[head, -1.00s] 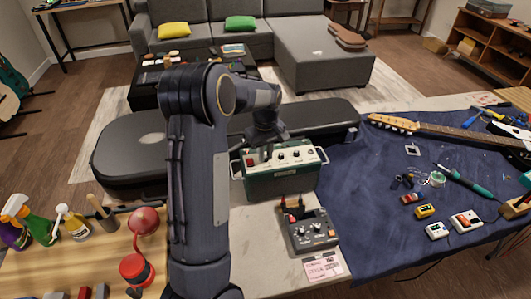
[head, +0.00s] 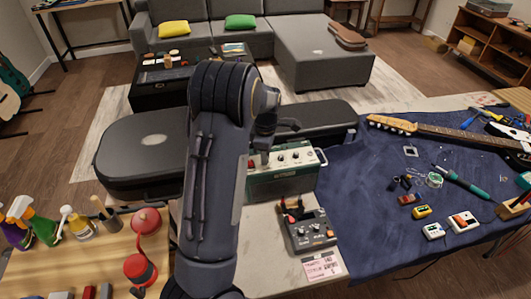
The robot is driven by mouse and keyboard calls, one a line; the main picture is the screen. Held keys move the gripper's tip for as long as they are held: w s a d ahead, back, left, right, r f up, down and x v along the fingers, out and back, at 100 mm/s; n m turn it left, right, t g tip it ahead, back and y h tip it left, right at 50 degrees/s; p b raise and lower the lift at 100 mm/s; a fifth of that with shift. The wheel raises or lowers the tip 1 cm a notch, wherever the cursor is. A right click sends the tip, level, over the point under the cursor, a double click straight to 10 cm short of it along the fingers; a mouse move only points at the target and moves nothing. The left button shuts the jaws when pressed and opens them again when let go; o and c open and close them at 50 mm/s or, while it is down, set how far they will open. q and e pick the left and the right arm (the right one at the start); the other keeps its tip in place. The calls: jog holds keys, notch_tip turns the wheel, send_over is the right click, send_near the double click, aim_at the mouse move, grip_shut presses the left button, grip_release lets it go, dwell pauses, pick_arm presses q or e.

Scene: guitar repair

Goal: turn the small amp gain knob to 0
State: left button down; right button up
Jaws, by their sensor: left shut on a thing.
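The small amp (head: 284,185) is a green box with a pale top panel and a handle, standing on the light bench top behind the pedal. Dark knobs (head: 296,156) show on the right part of its panel. My left gripper (head: 263,157) reaches down to the left part of the panel and is shut on a knob there, which I take to be the gain knob. The fingers and my arm hide that knob and its pointer, so its setting cannot be read. My arm also covers the amp's left side. My right gripper is not in view.
A grey pedal (head: 312,231) with plugs stands in front of the amp, with a pink note (head: 323,267) near it. A blue cloth (head: 375,215) with a guitar neck (head: 445,132) and small tools lies right. Black guitar cases (head: 140,150) lie behind. Spray bottles (head: 45,231) stand left.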

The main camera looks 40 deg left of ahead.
pick_arm(q)
jog(key=shift+n, duration=0.7)
jog(key=c, duration=1.3)
grip_release()
jog(key=shift+c, duration=0.2)
notch_tip(320, 180, up, 8)
jog(key=shift+f, duration=0.25)
jog(key=shift+r, duration=0.15)
